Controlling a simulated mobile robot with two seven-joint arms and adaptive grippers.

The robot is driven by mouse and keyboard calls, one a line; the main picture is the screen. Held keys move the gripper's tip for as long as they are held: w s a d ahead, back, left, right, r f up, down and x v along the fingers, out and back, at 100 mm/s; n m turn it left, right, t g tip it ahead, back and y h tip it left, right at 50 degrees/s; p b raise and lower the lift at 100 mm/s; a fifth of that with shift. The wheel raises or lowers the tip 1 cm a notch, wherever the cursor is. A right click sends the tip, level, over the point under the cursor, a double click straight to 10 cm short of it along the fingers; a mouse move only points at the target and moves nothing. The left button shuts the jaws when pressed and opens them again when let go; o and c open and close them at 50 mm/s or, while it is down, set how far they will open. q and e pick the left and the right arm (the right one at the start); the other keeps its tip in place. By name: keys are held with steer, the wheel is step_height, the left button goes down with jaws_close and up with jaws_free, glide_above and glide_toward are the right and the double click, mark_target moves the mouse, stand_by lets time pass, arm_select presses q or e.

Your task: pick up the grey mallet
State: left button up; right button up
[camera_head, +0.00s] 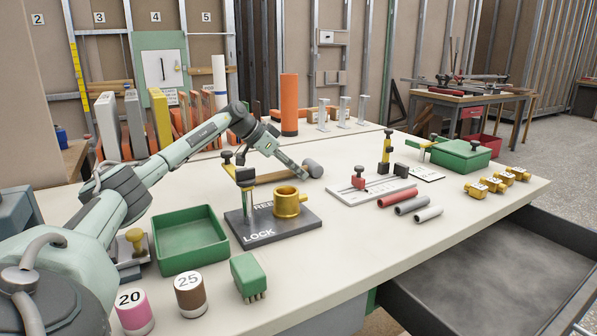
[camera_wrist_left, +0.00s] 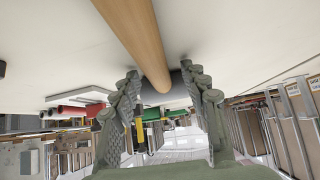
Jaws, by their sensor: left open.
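The grey mallet lies on the cream workbench, its grey head (camera_head: 313,168) at the right end of a wooden handle (camera_head: 270,178). My left gripper (camera_head: 301,172) reaches down over the mallet, close to the head. In the left wrist view the wooden handle (camera_wrist_left: 144,38) runs between the two open fingers (camera_wrist_left: 158,74), and part of the grey head (camera_wrist_left: 178,88) shows behind it. The fingers stand apart on either side of the handle; I cannot tell if either touches it. My right gripper is in neither view.
A black LOCK base (camera_head: 285,232) with a yellow cup (camera_head: 288,203) stands in front of the mallet. A green tray (camera_head: 190,243) is to its left. A grey slotted plate (camera_head: 368,190) and several short tubes lie to the right. An orange cylinder (camera_head: 289,105) stands behind.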

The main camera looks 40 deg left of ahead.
arm_select(q)
steer(key=shift+r, duration=0.1)
jaws_close()
stand_by(0.3)
